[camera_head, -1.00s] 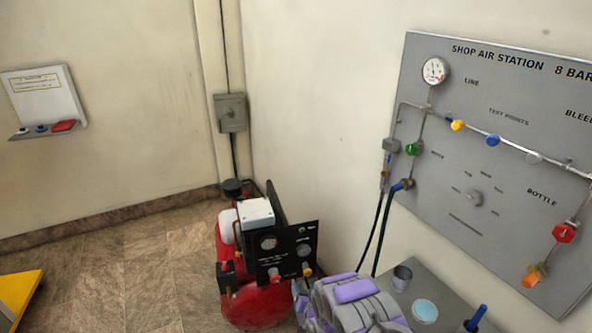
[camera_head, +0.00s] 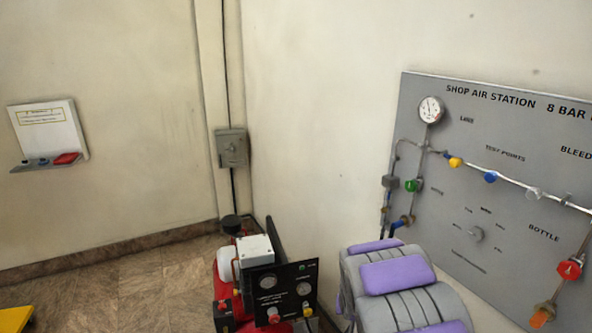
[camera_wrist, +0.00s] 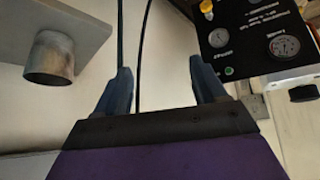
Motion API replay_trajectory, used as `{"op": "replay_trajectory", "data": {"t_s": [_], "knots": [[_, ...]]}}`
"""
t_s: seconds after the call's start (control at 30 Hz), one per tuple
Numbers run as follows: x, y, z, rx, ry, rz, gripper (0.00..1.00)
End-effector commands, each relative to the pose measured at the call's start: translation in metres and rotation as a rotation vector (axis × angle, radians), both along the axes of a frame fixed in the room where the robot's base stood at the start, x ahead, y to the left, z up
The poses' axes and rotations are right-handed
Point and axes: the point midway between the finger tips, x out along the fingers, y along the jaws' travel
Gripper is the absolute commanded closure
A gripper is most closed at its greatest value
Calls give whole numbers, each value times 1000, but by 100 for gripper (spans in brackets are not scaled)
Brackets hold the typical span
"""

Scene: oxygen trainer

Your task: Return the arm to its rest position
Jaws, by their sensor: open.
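My gripper (camera_wrist: 163,92) shows in the wrist view with its two blue-grey fingers apart and nothing between them. Two black hoses pass behind the fingers in that view. In the head view my grey and purple arm rises at the lower right, in front of the lower left of the air station panel (camera_head: 480,160); my fingertips are not visible there.
A red compressor (camera_head: 222,290) with a black gauge panel (camera_head: 285,288) stands left of my arm; the gauge panel also shows in the wrist view (camera_wrist: 250,40). A metal cup (camera_wrist: 50,58) is at upper left there. A wall shelf (camera_head: 48,162) hangs far left. Floor (camera_head: 120,295) is open at left.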

Motion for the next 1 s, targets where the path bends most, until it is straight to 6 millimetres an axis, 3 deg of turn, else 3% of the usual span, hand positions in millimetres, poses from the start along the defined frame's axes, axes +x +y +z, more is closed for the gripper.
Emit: {"op": "replay_trajectory", "data": {"t_s": [0.2,0.5,1.0], "knots": [[-64,-8,52,-11,134,-23,29],[-171,-6,107,5,330,-25,29],[-372,15,167,62,651,58,29]]}}
